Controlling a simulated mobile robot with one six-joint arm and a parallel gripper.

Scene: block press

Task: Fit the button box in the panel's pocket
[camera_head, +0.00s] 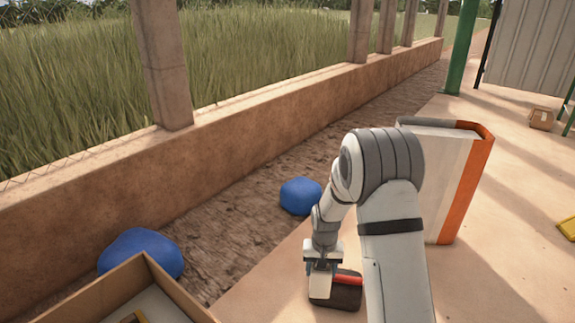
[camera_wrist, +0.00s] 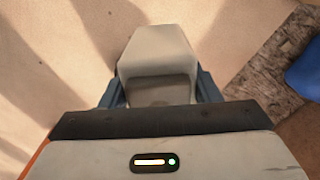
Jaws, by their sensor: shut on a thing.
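My gripper (camera_head: 321,268) points down low over the pale ground and is shut on a pale grey box, the button box (camera_head: 320,286). In the wrist view the box (camera_wrist: 158,55) sits between the blue fingers (camera_wrist: 160,92), and its far end reaches past them. No button shows on the faces in view. A dark block with a red top (camera_head: 346,297) shows just behind and right of the held box. I cannot tell whether they touch. I cannot make out the panel's pocket in either view.
A tall white slab with an orange side (camera_head: 452,185) stands right of my arm. Blue lumps (camera_head: 300,196) (camera_head: 140,252) lie along the soil strip by a low wall (camera_head: 230,125). An open tan crate (camera_head: 95,290) is at lower left. Ground at right is mostly clear.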

